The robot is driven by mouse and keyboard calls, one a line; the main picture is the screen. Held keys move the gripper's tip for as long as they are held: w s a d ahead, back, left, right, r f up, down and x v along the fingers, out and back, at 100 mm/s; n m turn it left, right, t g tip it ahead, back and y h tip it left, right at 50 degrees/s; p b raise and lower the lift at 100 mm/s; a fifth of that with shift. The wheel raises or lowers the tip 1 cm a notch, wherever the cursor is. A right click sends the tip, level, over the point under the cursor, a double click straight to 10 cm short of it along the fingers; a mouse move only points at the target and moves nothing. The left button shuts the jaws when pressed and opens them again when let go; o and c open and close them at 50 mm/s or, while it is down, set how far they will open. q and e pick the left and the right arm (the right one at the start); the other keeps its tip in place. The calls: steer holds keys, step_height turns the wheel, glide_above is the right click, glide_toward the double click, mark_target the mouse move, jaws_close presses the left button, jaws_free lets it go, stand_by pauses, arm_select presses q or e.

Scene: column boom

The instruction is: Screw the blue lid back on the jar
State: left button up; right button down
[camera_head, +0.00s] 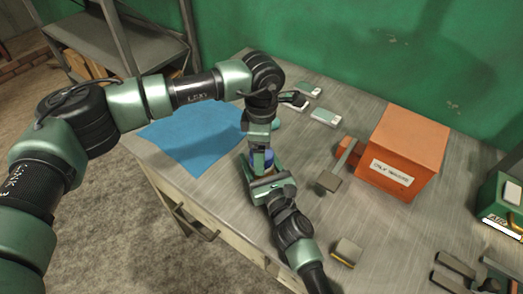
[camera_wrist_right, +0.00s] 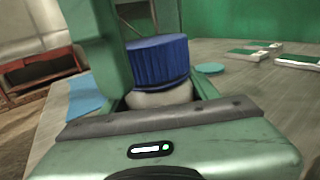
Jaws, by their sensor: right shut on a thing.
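The blue lid (camera_wrist_right: 158,62) sits at the mouth of the pale jar (camera_wrist_right: 160,96) in the right wrist view, looking slightly tilted; whether its threads are engaged is hidden. In the head view the lid (camera_head: 262,158) shows between my two grippers. My right gripper (camera_head: 266,180) is shut on the jar's body, which it mostly hides. My left gripper (camera_head: 259,148) comes down from above at the lid. A green part, apparently of my left gripper, stands beside the lid in the right wrist view; I cannot tell whether its jaws touch the lid.
A blue mat (camera_head: 196,136) lies at the table's left, and a teal disc (camera_wrist_right: 210,68) lies behind the jar. An orange box (camera_head: 405,148) stands to the right. Flat green-and-white items (camera_head: 324,117) lie at the back.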

arm_select(q)
steer(key=shift+r, duration=2.25)
steer(key=shift+c, duration=0.5)
steer(key=n, duration=0.2)
steer(key=r+n, duration=0.1)
steer(key=n, duration=0.2)
steer(key=shift+d+r+n, duration=0.1)
steer(key=shift+r+n, duration=0.3)
steer(key=n, duration=0.2)
steer(key=r+n, duration=0.1)
steer(key=n, duration=0.3)
steer(key=shift+r, duration=0.35)
steer(key=shift+f, duration=4)
steer(key=shift+c, duration=0.2)
